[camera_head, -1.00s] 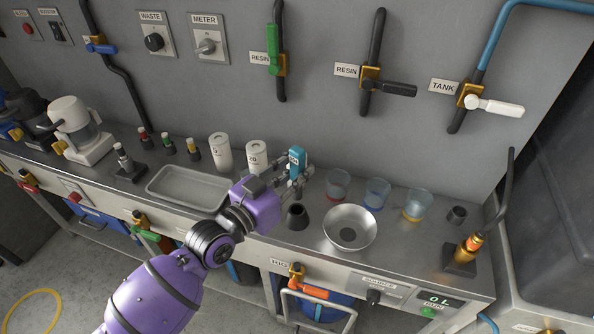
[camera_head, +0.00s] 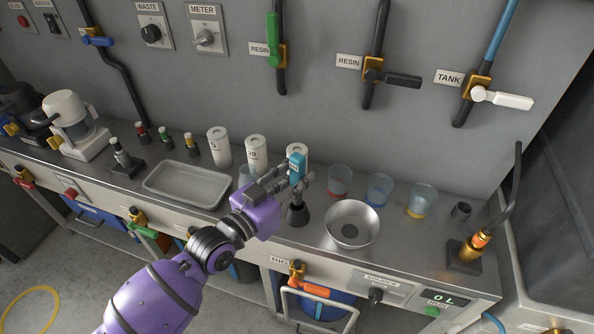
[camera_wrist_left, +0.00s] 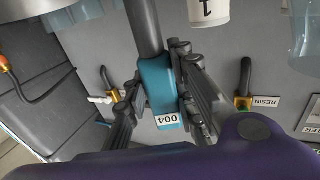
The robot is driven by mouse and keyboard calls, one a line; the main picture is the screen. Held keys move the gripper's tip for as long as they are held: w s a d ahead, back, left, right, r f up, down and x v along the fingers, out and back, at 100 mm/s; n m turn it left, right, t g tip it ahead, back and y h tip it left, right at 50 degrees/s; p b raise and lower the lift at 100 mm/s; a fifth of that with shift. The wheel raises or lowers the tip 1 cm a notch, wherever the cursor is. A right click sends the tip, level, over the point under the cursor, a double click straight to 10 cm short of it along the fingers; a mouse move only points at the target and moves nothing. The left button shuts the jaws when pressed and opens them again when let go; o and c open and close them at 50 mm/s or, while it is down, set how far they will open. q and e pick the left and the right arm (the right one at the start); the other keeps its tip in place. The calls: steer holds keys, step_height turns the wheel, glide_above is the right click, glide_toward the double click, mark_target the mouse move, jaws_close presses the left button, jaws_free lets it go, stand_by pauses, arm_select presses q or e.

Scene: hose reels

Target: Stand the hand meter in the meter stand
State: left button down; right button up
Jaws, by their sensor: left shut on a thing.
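The hand meter (camera_head: 297,168) has a teal head and is upright in my left gripper (camera_head: 290,181). In the left wrist view, its teal head (camera_wrist_left: 160,88) with a label reading "004" sits between the fingers (camera_wrist_left: 163,100), and a dark shaft runs out of the top edge. The black, cone-shaped meter stand (camera_head: 297,215) is on the bench directly below the gripper. The fingers hide the meter's lower part in the head view, so I cannot tell whether its tip is inside the stand. My right gripper is not in view.
A metal bowl or funnel (camera_head: 352,226) is close to the right of the stand. Several tinted beakers (camera_head: 379,190) stand behind it. White canisters (camera_head: 256,151) are at the back, and a grey tray (camera_head: 152,190) is to the left. The bench's front edge is near.

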arm_select(q)
steer(key=shift+f+b, duration=0.65)
steer(key=shift+f, duration=0.85)
steer(key=shift+f+b, duration=0.4)
steer(key=shift+f, duration=0.35)
steer(key=c, duration=1.4)
jaws_free()
